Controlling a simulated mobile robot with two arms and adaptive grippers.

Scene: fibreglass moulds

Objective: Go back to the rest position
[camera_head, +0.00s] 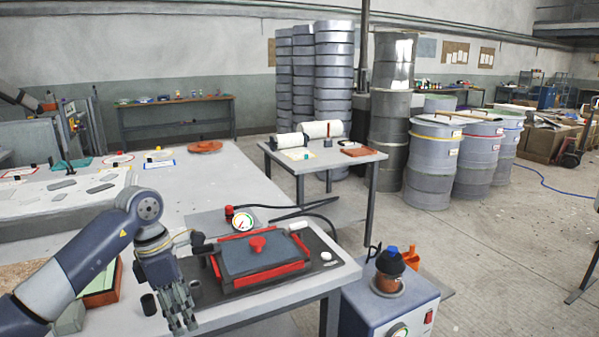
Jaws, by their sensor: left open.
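My left gripper (184,312) hangs fingers down over the front edge of the grey table (225,165), at the lower left. It is open, and I see nothing between its fingers. Its arm comes in from the left. To its right a red-framed mould with a grey lid and a red knob (257,245) sits on a dark plate. Two small dark cups (149,304) stand beside the gripper. My right gripper does not show.
A pressure gauge (242,220) with a black hose stands behind the mould. A blue-white pump unit (388,306) stands right of the table. A side table (320,158) holds white rolls. Grey drums (431,165) stand behind. The floor at right is mostly clear.

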